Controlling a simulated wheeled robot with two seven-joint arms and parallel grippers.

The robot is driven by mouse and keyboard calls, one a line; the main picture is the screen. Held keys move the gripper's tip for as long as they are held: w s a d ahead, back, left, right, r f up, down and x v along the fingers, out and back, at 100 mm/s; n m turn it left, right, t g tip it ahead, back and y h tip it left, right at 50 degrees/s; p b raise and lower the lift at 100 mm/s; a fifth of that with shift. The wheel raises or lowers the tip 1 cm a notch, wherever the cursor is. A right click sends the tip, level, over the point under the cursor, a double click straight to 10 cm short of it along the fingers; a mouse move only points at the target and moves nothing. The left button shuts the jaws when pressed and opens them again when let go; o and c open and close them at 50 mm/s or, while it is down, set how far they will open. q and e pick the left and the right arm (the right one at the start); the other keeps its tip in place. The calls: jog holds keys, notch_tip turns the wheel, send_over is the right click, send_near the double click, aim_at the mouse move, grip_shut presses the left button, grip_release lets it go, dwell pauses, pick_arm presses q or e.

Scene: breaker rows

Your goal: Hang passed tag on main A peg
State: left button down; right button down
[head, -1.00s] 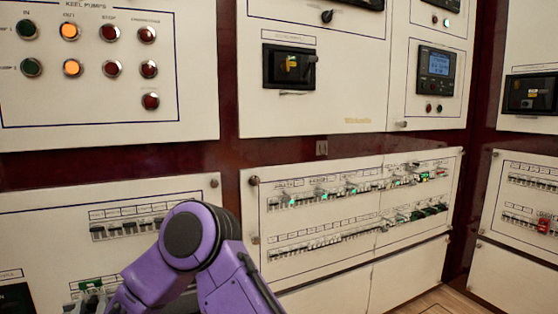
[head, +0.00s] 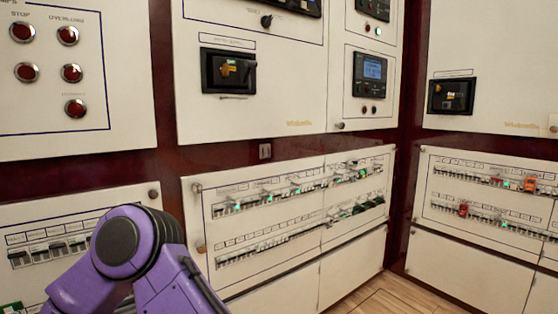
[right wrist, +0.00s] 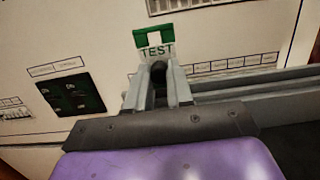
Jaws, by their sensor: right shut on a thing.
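In the right wrist view, my right gripper (right wrist: 158,88) is shut on a small green-and-white tag (right wrist: 155,42). The tag stands up from the fingertips, and the part of its lettering that shows reads "TEST". A light panel is behind it; I cannot tell whether the tag touches it. In the head view, a purple link of my arm covers the lower left, and my right gripper cannot be made out. A green patch (head: 12,307) shows at the lower left edge; I cannot tell what it is. No peg can be identified as main A. My left gripper is not in view.
A black breaker switch (head: 228,71) sits on the upper middle panel, another (head: 451,96) at right. Breaker rows (head: 290,190) with green lights fill the lower middle panel. The right lower panel carries a red tag (head: 463,209) and an orange one (head: 530,183). Wood floor (head: 385,290) shows below.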

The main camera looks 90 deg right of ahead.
jog(key=s+a+r+p, duration=0.2)
jog(key=s+a+r, duration=0.1)
jog(key=r, duration=0.1)
jog(key=shift+s+a, duration=0.15)
jog(key=shift+a, duration=0.2)
dwell(0.3)
jog(key=shift+r, duration=0.1)
